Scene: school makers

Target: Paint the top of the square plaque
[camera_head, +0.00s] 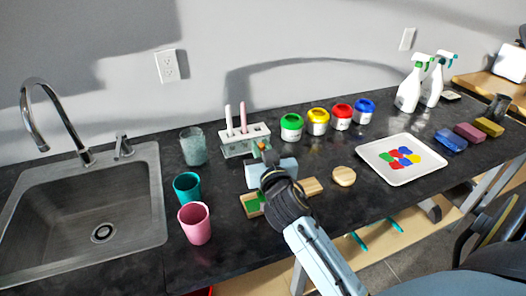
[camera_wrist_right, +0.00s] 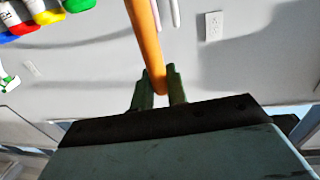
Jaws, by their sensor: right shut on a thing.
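My right gripper (camera_head: 259,147) is shut on the orange handle of a brush. The handle (camera_wrist_right: 147,40) runs up from between the green fingers (camera_wrist_right: 160,88) in the right wrist view; the brush's tip is out of that frame. In the head view my wrist hides most of the brush. A flat wooden piece (camera_head: 312,187), which may be the square plaque, lies under my wrist, its middle hidden. Its left part shows a green patch; I cannot tell whether both ends are one piece. A round wooden piece (camera_head: 343,176) lies to the right. My left gripper is not in view.
A white palette (camera_head: 379,168) with several paint blobs lies right of the wood. Several paint jars (camera_head: 317,122) and a brush stand (camera_head: 234,147) are behind. Teal (camera_head: 187,186) and pink (camera_head: 196,223) cups, a glass (camera_head: 193,147) and a sink (camera_head: 150,200) are left.

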